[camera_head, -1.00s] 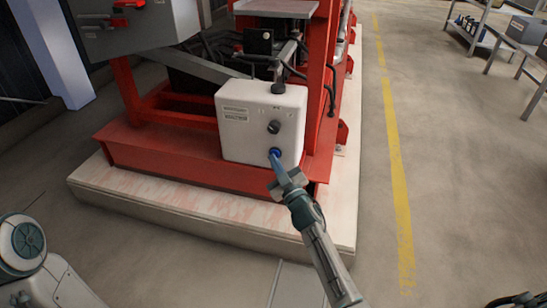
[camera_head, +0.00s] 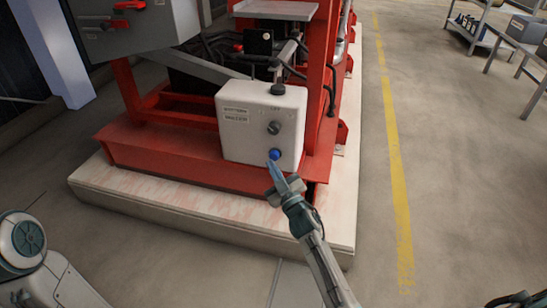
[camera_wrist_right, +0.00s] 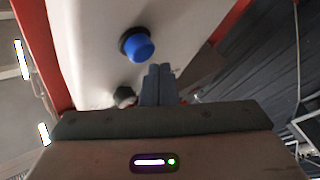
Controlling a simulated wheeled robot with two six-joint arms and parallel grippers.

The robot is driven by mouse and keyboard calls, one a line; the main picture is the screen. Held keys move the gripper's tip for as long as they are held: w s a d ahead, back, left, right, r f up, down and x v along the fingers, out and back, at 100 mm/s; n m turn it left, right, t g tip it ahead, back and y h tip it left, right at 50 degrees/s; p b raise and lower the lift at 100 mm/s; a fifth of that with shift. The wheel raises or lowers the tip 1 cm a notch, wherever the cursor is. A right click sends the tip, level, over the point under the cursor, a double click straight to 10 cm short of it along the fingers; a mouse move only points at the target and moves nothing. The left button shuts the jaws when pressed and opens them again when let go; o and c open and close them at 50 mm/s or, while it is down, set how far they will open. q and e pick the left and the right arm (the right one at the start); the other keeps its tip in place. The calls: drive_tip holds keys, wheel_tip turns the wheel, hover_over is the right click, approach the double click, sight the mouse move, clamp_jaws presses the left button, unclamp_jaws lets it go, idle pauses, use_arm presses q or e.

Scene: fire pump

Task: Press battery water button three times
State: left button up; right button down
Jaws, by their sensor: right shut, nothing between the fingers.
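A white control box (camera_head: 245,128) is mounted on the red pump frame. A round blue button (camera_head: 275,154) sits low on its front face, below a dark knob (camera_head: 274,127). My right gripper (camera_head: 270,165) is shut and empty, its fingertips just below and in front of the blue button. In the right wrist view the blue button (camera_wrist_right: 137,46) stands out from the white face, apart from the closed fingertips (camera_wrist_right: 160,68). A dark knob (camera_wrist_right: 124,96) is partly hidden behind my gripper there. My left gripper is not in view.
The red frame (camera_head: 180,163) stands on a pale plinth (camera_head: 200,215). A grey cabinet (camera_head: 120,27) with a red handle is at upper left. Open floor with a yellow line (camera_head: 395,150) lies to the right, with metal benches (camera_head: 500,35) farther back.

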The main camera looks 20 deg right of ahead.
drive_tip(key=shift+s, duration=0.1)
drive_tip(key=s+a+p, duration=0.1)
drive_tip(key=s, duration=0.1)
drive_tip(key=s+a+p, duration=0.1)
drive_tip(key=s, duration=0.1)
drive_tip(key=shift+a, duration=0.4)
idle(0.5)
